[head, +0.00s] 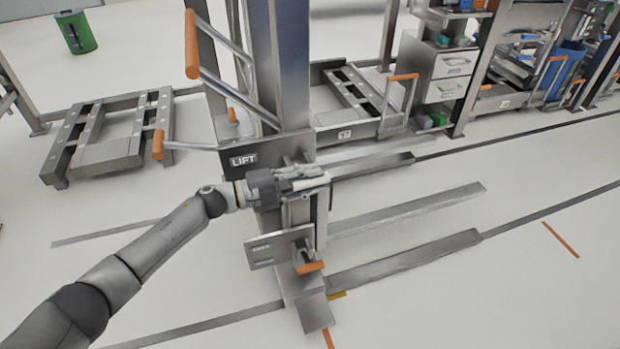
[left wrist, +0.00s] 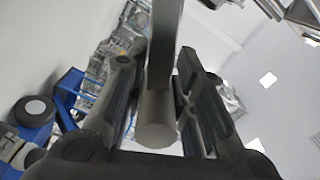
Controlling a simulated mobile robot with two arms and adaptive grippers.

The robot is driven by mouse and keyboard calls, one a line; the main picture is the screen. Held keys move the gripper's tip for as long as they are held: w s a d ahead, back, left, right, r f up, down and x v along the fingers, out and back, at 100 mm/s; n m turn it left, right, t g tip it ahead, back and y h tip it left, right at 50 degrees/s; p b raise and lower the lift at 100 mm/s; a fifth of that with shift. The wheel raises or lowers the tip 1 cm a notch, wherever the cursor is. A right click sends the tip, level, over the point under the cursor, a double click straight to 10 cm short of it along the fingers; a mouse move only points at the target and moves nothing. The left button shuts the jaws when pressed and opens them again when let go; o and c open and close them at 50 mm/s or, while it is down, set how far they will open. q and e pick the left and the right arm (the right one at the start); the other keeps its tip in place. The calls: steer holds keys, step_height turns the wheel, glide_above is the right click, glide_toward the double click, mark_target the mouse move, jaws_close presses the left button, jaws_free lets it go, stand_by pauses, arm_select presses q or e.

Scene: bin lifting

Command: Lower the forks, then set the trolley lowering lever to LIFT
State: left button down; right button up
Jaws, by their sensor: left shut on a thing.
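The steel lift trolley (head: 283,60) stands upright in the middle of the head view, with a LIFT plate (head: 243,160) on its mast. My left gripper (head: 305,181) is at the mast, just right of and below that plate. In the left wrist view, its two fingers (left wrist: 160,95) are on either side of a grey lever with a round end (left wrist: 156,122), and they are shut on it. The lever's setting cannot be read, as the gripper covers it in the head view. Long steel forks (head: 410,208) reach right from the trolley, low near the floor. My right gripper is out of view.
An orange-tipped foot pedal (head: 310,267) and a small plate (head: 280,247) are below my gripper. Orange handles (head: 192,45) rise at the mast's left. A low steel rack (head: 110,135) stands at the left, shelving (head: 450,70) at the back right. The front floor is clear.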

arm_select(q)
steer(key=shift+r, duration=0.1)
steer(key=c, duration=1.4)
jaws_free()
steer(key=v, duration=1.2)
